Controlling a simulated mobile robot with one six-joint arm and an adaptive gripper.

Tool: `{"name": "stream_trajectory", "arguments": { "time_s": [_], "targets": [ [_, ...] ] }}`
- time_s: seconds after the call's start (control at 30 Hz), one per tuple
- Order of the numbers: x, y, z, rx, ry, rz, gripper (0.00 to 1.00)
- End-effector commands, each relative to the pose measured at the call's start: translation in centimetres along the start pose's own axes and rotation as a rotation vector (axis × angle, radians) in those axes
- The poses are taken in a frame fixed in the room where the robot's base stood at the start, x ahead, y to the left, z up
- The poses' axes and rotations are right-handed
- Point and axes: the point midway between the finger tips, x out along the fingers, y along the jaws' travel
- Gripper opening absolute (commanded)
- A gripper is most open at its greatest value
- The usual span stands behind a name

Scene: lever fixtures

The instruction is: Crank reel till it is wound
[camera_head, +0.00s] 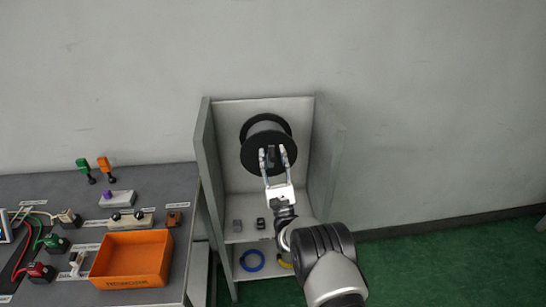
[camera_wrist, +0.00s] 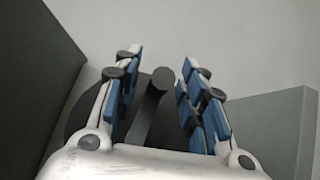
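In the wrist view, a dark crank handle (camera_wrist: 157,85) stands out from the black flange (camera_wrist: 78,118) between the open fingers (camera_wrist: 160,88). The gripper's body hides the lower part of the flange and crank.
The cabinet's side walls (camera_head: 207,165) stand close on both sides of my gripper. A shelf below holds small dark blocks (camera_head: 260,223), and a blue ring (camera_head: 252,260) lies lower down. A grey table with an orange bin (camera_head: 130,259) and several fixtures stands left.

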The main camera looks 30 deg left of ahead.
Motion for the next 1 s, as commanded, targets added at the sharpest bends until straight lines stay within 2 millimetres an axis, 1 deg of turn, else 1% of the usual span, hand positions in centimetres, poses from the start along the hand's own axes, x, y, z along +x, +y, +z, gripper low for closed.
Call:
{"name": "stream_trajectory", "arguments": {
  "time_s": [0.07,0.17,0.4,0.5,0.63,0.87,1.0],
  "targets": [
    [-0.4,0.0,-0.1,0.000,0.002,0.000,0.38],
    [-1.6,0.0,-0.1,0.000,0.004,0.001,0.38],
    [-5.6,0.0,-0.1,0.000,0.004,0.000,0.38],
    [-6.8,0.0,-0.1,0.000,0.003,0.000,0.38],
    [-7.4,0.0,0.0,0.000,0.001,0.000,0.38],
    [-7.5,0.0,0.0,0.000,0.000,0.000,0.38],
    [-7.2,0.2,-0.2,-0.006,0.013,0.008,0.29]
  ]
}}
